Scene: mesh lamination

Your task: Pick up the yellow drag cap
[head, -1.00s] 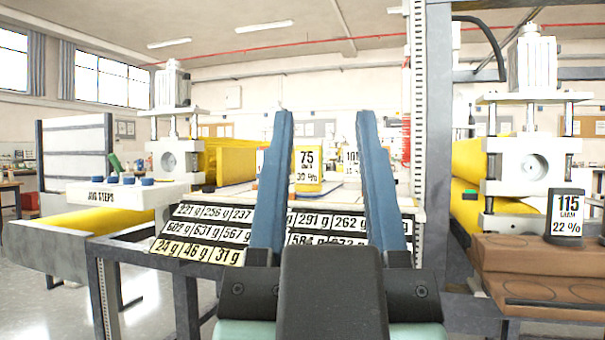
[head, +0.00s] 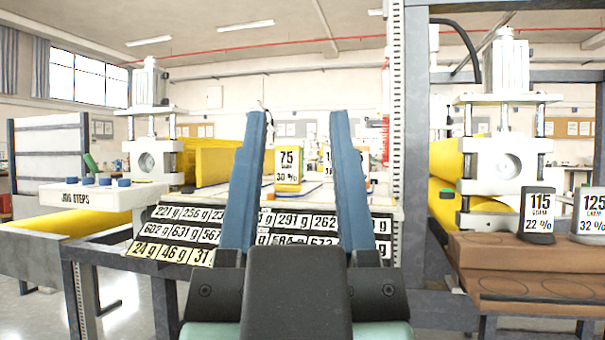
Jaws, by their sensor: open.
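A yellow drag cap (head: 288,176) with a white label reading "75" and "30 %" stands upright on the light table top, just beyond the sloped board of weight labels. My gripper (head: 297,118) is open, with two long blue fingers pointing forward and up. The cap shows in the gap between the fingers, nearer the left one, and looks farther away than they are. Nothing is between the fingers. Another labelled cap (head: 328,160) is partly hidden behind the right finger.
The weight label board (head: 180,232) slopes below the table edge. A grey post (head: 415,150) rises close on the right. Caps marked 115 (head: 537,213) and 125 (head: 590,210) stand on brown blocks (head: 520,262). A jog steps box (head: 105,195) is at left.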

